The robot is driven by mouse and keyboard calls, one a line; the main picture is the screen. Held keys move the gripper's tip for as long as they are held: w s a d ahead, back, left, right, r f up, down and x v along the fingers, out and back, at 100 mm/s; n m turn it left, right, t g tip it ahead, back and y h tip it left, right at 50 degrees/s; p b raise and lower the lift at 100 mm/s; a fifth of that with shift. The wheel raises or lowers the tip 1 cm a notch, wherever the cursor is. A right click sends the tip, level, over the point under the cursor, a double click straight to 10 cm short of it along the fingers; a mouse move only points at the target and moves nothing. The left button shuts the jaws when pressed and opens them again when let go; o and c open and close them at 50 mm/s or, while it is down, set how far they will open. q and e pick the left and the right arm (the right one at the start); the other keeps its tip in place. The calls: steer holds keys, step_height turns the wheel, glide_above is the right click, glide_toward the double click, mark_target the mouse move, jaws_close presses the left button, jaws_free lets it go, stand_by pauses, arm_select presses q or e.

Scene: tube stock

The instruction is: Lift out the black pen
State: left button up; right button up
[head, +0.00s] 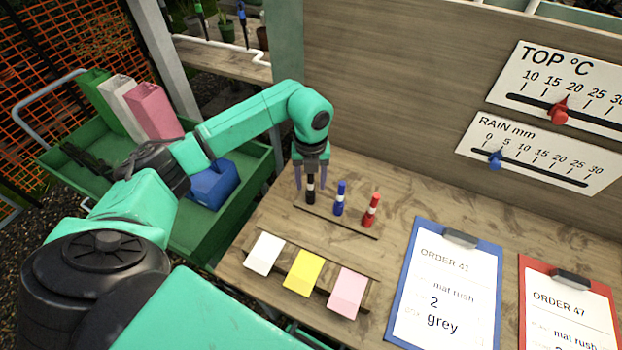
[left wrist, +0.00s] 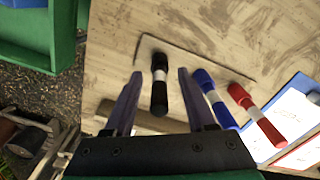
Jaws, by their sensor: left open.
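The black pen (head: 311,190) has a white band and stands upright in a thin strip holder (head: 337,223) on the wooden table, at the left of a row of pens. My left gripper (head: 311,180) is directly above it and open, with its fingers on either side of the pen. In the left wrist view the black pen (left wrist: 159,88) sits between the two fingers of my left gripper (left wrist: 157,82), with gaps on both sides. A blue pen (head: 340,198) and a red pen (head: 371,211) stand to its right. My right gripper is not in view.
White, yellow and pink cards (head: 303,273) lie in front of the pens. A blue clipboard (head: 400,310) and a red clipboard (head: 524,320) lie to the right. A wooden panel (head: 400,80) with two slider scales rises behind. A green cart (head: 255,190) stands at left.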

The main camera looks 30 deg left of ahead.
arm_select(q)
steer(key=shift+s+f, duration=0.1)
steer(key=shift+f, duration=0.35)
jaws_close()
